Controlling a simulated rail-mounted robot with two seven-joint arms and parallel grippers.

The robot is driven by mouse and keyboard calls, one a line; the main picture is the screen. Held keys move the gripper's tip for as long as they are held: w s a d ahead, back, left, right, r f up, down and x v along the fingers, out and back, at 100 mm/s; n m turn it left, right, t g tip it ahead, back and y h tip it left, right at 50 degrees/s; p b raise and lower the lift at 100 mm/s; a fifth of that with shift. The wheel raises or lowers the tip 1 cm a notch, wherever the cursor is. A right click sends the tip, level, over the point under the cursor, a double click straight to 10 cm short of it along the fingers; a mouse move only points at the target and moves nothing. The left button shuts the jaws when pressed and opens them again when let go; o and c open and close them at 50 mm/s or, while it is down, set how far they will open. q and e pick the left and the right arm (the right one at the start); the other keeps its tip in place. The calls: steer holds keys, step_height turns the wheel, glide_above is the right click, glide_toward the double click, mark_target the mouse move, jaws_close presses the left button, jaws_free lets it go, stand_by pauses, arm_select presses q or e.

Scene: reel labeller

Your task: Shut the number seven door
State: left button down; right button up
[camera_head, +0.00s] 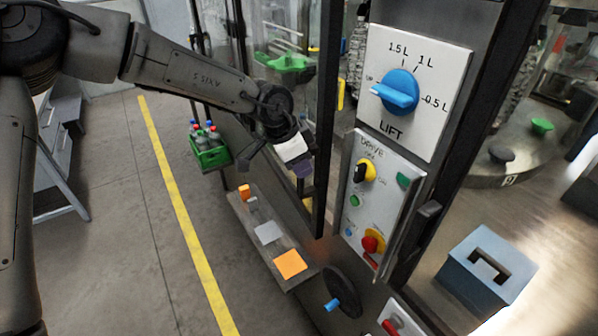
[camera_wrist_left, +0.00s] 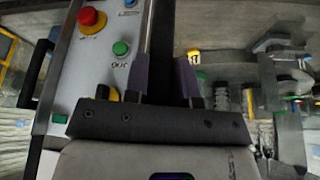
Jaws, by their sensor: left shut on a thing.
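A glass door with a dark upright frame (camera_head: 328,95) stands left of the control panels in the head view. I cannot read a number seven on it. My left gripper (camera_head: 303,171) is at the lower part of this door, beside the frame. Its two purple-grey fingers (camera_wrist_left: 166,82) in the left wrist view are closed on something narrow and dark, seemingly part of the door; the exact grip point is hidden. How far the door stands open is not clear. My right gripper is not in view.
The LIFT dial panel (camera_head: 412,85) and drive panel (camera_head: 382,195) with knobs and buttons are close right of the gripper. Below are a ledge with coloured blocks (camera_head: 268,233) and a handwheel (camera_head: 341,290). A green bottle crate (camera_head: 210,155) stands behind.

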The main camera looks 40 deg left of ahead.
arm_select(q)
steer(key=shift+w+d+r, duration=0.1)
steer(key=shift+w+d, duration=0.05)
steer(key=shift+w, duration=0.05)
steer(key=c, duration=1)
jaws_free()
steer(key=shift+o, duration=0.2)
steer(key=v, duration=1.3)
steer(key=shift+s+a+r, duration=0.25)
